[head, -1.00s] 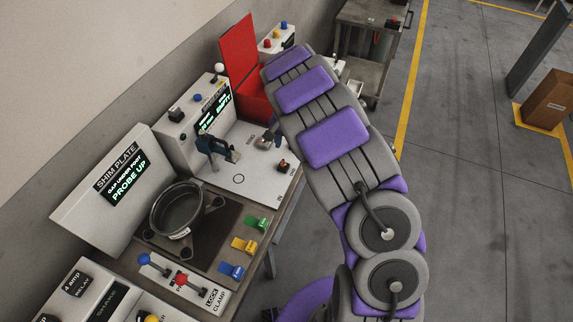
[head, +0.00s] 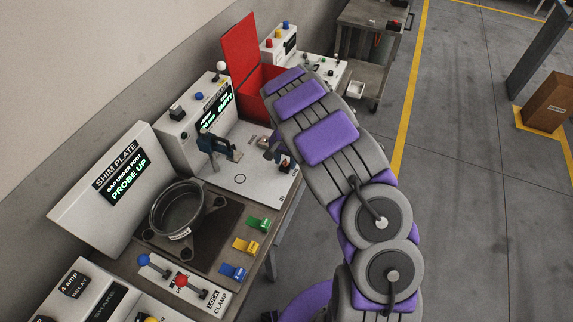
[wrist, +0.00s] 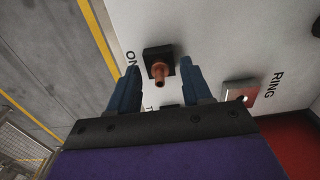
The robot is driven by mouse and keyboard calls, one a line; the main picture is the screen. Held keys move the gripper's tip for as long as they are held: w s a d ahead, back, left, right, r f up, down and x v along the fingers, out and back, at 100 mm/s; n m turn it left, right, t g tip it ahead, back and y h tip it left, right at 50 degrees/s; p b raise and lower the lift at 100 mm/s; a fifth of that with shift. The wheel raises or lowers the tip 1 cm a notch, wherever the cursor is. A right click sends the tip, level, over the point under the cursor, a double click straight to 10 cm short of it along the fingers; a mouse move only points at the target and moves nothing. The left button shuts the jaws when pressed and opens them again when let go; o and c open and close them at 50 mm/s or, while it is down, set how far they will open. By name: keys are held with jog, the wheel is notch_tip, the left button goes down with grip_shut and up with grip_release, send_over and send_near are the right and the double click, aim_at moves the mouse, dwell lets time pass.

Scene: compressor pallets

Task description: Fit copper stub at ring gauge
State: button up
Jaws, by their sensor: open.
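The copper stub (wrist: 159,74) stands in a small black block on the white bench panel. In the head view the stub (head: 285,160) is near the panel's right edge. My gripper (wrist: 158,66) is open, with its blue fingers on either side of the stub in the wrist picture. I cannot tell whether they touch it or how far above they are. In the head view my gripper (head: 271,148) is partly hidden by my arm. A small metallic fitting (wrist: 241,92) lies beside the printed word RING; whether it is the ring gauge is unclear.
A blue clamp-like fixture (head: 218,147) stands left on the panel. Behind it is a display box (head: 190,118), and an open red box (head: 240,52) is at the back. A round black pot (head: 178,210) sits on the nearer station.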

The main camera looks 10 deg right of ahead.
jog(key=shift+a, duration=0.4)
jog(key=shift+s+d, duration=0.1)
jog(key=shift+d, duration=0.65)
jog(key=shift+a, duration=0.4)
jog(key=shift+d+p, duration=0.25)
jog(key=shift+p, duration=0.1)
jog(key=shift+a, duration=0.15)
jog(key=shift+c, duration=0.4)
jog(key=shift+c, duration=0.8)
grip_shut()
jog(key=shift+r, duration=0.15)
